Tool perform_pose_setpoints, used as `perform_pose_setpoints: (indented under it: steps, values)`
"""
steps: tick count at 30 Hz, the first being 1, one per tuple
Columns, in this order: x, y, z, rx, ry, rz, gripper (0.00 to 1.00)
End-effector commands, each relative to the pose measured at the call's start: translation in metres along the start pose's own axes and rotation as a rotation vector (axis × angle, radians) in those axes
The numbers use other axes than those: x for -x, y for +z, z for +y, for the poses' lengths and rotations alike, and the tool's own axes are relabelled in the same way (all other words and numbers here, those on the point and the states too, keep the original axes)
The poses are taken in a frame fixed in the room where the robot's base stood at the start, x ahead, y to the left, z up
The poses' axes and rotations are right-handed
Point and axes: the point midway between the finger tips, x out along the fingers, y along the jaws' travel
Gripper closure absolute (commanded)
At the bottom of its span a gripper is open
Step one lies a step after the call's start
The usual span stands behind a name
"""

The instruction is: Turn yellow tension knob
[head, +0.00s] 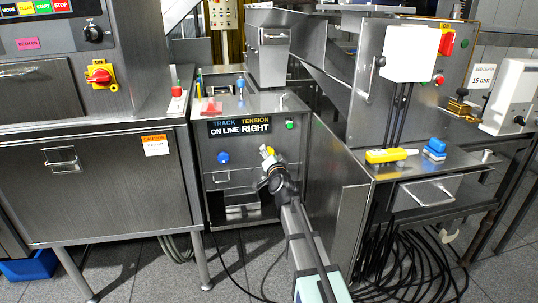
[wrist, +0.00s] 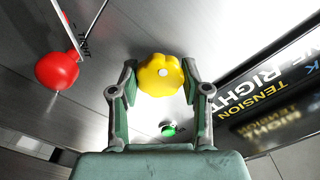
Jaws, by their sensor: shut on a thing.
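The yellow tension knob (wrist: 160,75) is a lobed knob with a pale centre dot. In the wrist view it sits between the two fingers of my gripper (wrist: 162,68), which is shut on it. In the head view my gripper (head: 271,162) is at the front of the middle metal cabinet, and a small part of the yellow knob (head: 267,152) shows above it. The rest of the knob is hidden behind my gripper there. The "TRACK TENSION ON LINE RIGHT" label (head: 240,126) is above the knob.
A blue knob (head: 223,157) is left of my gripper on the same panel. A green button (head: 290,125) is above right. A yellow handheld control (head: 391,155) lies on the right cabinet. Black cables hang below it.

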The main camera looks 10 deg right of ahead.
Motion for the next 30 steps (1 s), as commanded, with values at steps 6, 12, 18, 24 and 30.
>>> perform_pose_setpoints:
  steps: [6, 12, 18, 24, 30]
  values:
    - [-0.002, -0.001, -0.001, 0.0, -0.001, 0.003, 0.88]
    - [-0.002, -0.001, -0.001, 0.001, -0.001, 0.002, 0.28]
    - [-0.001, -0.001, 0.0, 0.001, 0.0, 0.001, 0.28]
    - [0.007, 0.0, 0.0, 0.002, 0.0, 0.001, 0.28]
    - [0.032, 0.0, 0.0, 0.002, 0.0, 0.001, 0.28]
